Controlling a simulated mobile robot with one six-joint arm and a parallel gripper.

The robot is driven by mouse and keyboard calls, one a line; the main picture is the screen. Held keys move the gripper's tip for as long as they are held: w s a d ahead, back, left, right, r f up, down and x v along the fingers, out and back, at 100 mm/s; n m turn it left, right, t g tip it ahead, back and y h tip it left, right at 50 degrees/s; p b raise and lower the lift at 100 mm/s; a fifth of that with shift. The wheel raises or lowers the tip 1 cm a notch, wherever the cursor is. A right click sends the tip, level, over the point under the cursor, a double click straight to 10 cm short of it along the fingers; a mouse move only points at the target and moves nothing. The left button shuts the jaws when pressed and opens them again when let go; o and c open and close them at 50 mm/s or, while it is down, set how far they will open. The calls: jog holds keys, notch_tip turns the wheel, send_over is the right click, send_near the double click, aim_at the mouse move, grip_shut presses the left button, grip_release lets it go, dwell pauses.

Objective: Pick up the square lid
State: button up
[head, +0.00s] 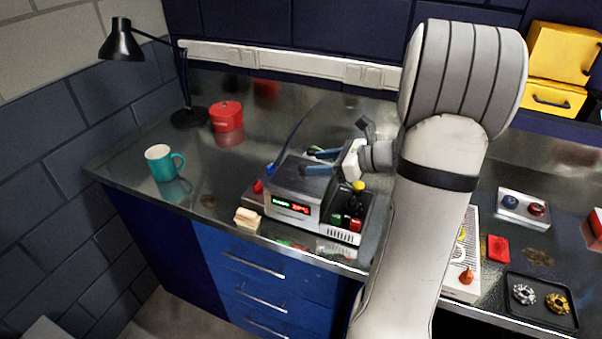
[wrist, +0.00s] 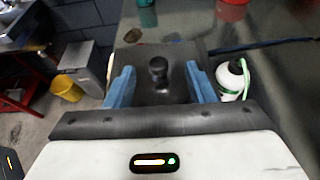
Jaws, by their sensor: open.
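The square lid (wrist: 134,61) appears in the wrist view as a dark, flat panel with a dark upright knob (wrist: 158,68). In the head view I cannot make out the lid or its knob clearly. My gripper (head: 318,162) hangs over the grey box with a lit display (head: 292,207). In the wrist view its two blue fingers (wrist: 160,78) are spread, one on each side of the knob, with a visible gap to it on both sides. How far the fingertips are above the panel is hard to tell.
A white bottle with a green tube (wrist: 231,80) stands close beside the right finger in the wrist view. A teal mug (head: 160,163), red tin (head: 226,116) and black lamp (head: 122,45) stand to the left.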

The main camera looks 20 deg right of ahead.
aim_at(305, 165)
jog(key=p+x, duration=0.1)
jog(key=x, duration=0.4)
jog(key=shift+a+f, duration=0.15)
jog(key=shift+f, duration=0.1)
grip_shut()
